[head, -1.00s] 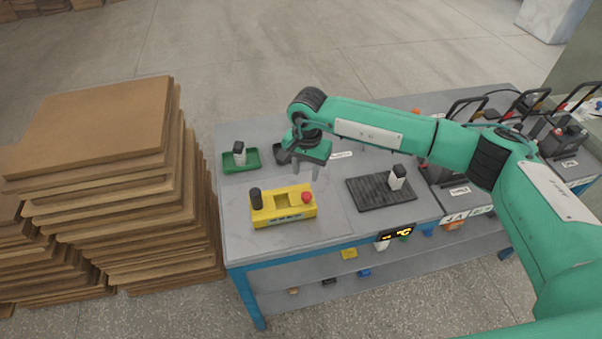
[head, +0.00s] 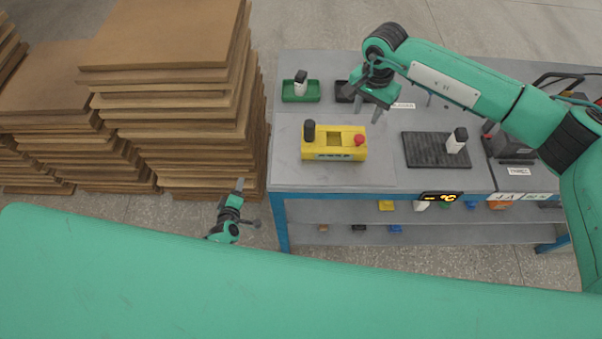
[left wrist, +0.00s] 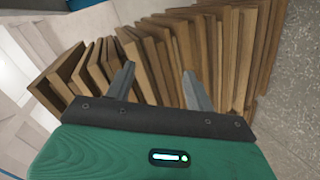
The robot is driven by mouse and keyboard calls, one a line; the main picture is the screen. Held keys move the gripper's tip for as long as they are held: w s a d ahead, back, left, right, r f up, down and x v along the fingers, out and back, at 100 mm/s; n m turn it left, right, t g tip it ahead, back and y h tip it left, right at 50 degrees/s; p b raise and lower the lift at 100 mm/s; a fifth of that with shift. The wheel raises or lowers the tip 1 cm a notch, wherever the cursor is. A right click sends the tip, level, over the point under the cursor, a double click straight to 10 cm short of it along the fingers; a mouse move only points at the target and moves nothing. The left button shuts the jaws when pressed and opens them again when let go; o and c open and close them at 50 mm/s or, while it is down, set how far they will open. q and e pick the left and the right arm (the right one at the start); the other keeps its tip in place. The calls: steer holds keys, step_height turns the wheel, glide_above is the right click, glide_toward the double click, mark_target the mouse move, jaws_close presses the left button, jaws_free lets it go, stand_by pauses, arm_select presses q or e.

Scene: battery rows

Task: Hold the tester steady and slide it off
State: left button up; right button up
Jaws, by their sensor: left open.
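The yellow tester (head: 334,153) stands on the grey bench, with a black knob on its left, a red button on its right and an empty-looking recess between. My right gripper (head: 363,110) hangs above the bench behind the tester, apart from it; its fingers are spread with nothing between them. My left gripper (head: 248,204) is low, left of the bench's front corner, beside the board stack and away from the tester. In the left wrist view the left gripper (left wrist: 159,70) is open and empty, facing the boards.
Tall stacks of brown boards (head: 165,50) stand left of the bench (head: 290,180). A green tray (head: 300,97) holds a black-and-white battery. A dark tray is partly behind my right gripper. A ribbed black mat (head: 425,150) carries another battery (head: 456,140). Chargers stand at right.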

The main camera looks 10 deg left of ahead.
arm_select(q)
steer(key=w+a+r+n+t+y, duration=0.1)
steer(key=w+r+n+y, duration=0.1)
steer(key=w+r+n, duration=0.4)
steer(key=w+a+r+n+t+y, duration=0.1)
steer(key=w+r+n+t+y, duration=0.15)
steer(key=r, duration=0.55)
steer(key=w+d+r+n, duration=0.2)
steer(key=d+r+n, duration=0.3)
steer(key=r+n, duration=0.35)
steer(key=n+h, duration=0.4)
steer(key=h, duration=0.2)
glide_toward(309, 138)
steer(key=shift+s+a+f+t, duration=0.15)
steer(key=shift+s+f+t, duration=0.1)
steer(key=shift+s, duration=0.2)
steer(key=shift+s+a+f+t, duration=0.15)
steer(key=shift+s+f+t, duration=0.05)
steer(key=shift+s, duration=0.25)
steer(key=shift+w+d+h, duration=0.1)
steer(key=shift+w+h, duration=0.05)
steer(key=shift+h, duration=0.1)
steer(key=w, duration=1.3)
steer(key=shift+w+d, duration=0.1)
steer(key=shift+w, duration=0.05)
jaws_close()
